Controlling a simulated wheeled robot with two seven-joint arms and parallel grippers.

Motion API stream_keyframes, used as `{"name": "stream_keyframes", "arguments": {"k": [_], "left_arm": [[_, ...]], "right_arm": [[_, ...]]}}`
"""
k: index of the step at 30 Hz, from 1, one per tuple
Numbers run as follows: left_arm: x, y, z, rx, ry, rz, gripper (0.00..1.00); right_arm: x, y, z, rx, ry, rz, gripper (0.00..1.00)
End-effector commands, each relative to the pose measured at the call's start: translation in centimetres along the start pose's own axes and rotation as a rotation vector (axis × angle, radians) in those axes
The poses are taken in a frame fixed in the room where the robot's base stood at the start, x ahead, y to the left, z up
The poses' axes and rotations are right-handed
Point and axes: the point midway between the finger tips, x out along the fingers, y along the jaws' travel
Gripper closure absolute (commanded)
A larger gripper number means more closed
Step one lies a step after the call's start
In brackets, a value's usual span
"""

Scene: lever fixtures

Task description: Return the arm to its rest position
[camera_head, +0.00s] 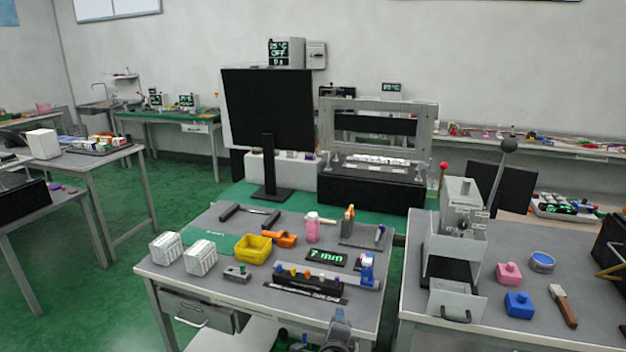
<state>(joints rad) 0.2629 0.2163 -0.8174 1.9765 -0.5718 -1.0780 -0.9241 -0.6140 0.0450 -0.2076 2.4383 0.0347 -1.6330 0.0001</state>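A grey lever fixture (460,235) stands on the right table. Its long lever arm (497,183) rises from the body and leans up to the right, ending in a black ball knob (508,145). A thinner stick with a red ball (444,166) stands just left of the fixture. No gripper can be clearly made out at the fixture or over either table. A grey part (338,332) cut by the bottom edge, at the front of the middle table, may be mine; I cannot tell.
The right table holds a pink block (508,273), a blue block (518,305), a blue-rimmed round piece (541,262) and a brown-handled brush (563,305). The middle table carries a yellow bin (253,248), white boxes (201,257) and a monitor (268,108). A gap separates the tables.

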Motion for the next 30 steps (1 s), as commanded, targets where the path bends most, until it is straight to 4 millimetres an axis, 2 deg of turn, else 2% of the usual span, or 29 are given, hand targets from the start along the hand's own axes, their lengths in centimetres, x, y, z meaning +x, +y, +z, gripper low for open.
{"name": "stream_keyframes", "arguments": {"k": [3, 7, 11, 15, 21, 30], "left_arm": [[-0.9, -0.9, 2.1, -0.291, -0.024, 0.077, 0.53], [-2.5, -0.8, 4.2, -0.609, -0.059, 0.177, 0.53], [-5.1, 0.9, 6.1, -0.928, -0.113, 0.308, 0.53], [-8.9, 3.9, 7.7, -1.214, -0.185, 0.462, 0.53], [-13.9, 8.4, 9.2, -1.426, -0.265, 0.632, 0.53], [-21.0, 15.2, 10.9, -1.555, -0.346, 0.797, 0.53]], "right_arm": [[-0.1, 0.1, -0.2, -0.003, 0.003, 0.003, 1.00], [-0.1, 0.3, -0.3, -0.006, 0.006, 0.006, 1.00], [-0.1, 0.5, -0.5, -0.008, 0.008, 0.009, 1.00], [-0.1, 0.6, -0.5, -0.009, 0.008, 0.011, 1.00], [-0.1, 0.5, -0.5, -0.008, 0.008, 0.010, 1.00], [-0.1, 0.1, -0.4, 0.000, 0.007, 0.001, 1.00]]}}
